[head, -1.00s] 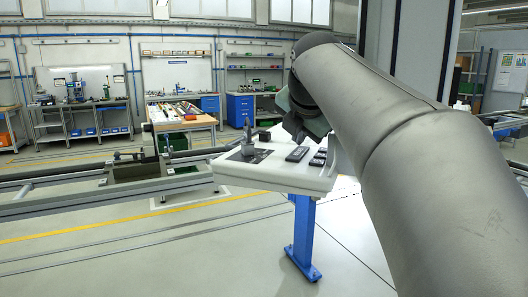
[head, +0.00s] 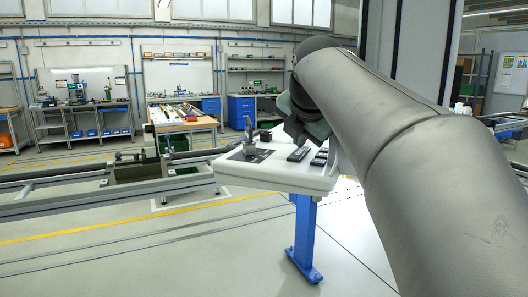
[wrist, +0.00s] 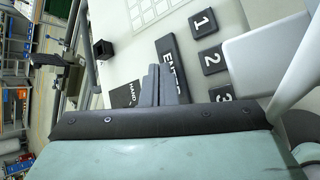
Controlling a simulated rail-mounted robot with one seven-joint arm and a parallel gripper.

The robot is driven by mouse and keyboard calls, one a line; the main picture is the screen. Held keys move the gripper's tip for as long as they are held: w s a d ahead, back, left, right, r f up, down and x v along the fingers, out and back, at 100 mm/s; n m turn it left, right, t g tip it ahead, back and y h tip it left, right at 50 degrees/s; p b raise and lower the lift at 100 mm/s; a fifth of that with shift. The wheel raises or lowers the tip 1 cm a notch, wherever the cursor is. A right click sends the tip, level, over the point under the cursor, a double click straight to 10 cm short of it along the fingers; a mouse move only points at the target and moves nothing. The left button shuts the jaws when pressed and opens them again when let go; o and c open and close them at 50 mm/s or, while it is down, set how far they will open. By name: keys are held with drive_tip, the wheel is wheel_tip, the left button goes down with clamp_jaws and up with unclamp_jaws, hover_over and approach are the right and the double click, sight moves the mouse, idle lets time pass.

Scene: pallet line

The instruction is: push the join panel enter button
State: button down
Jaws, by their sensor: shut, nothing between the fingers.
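The join panel is a white slanted desk top (head: 240,173) on a blue post, seen in the middle of the head view. The enter button (wrist: 166,46) is a long black key with white letters, at the centre of the wrist view. It also shows in the head view (head: 298,154) as a dark bar on the panel. My gripper (wrist: 160,69) has its grey fingers shut and empty. The fingertips overlap the key's left edge and cover part of it. I cannot tell whether they touch it.
Black keys 1 (wrist: 203,22), 2 (wrist: 212,59) and 3 (wrist: 221,92) lie right of the enter button. A dark HAND plate (wrist: 124,95) and a small black block (wrist: 103,48) are left of it. A grey joystick (head: 248,141) stands at the panel's left.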

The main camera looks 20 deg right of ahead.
drive_tip(key=shift+f+b, duration=0.35)
drive_tip(key=shift+f, duration=0.55)
drive_tip(key=shift+r, duration=0.1)
drive_tip(key=shift+w+d+r+p, duration=0.1)
drive_tip(key=shift+d+r+p, duration=0.05)
drive_tip(key=shift+r+p, duration=0.65)
drive_tip(key=shift+w+d+r, duration=0.1)
drive_tip(key=shift+r, duration=0.15)
drive_tip(key=shift+d+p, duration=0.2)
drive_tip(key=shift+p, duration=0.1)
drive_tip(key=shift+w, duration=0.1)
drive_tip(key=shift+a, duration=0.1)
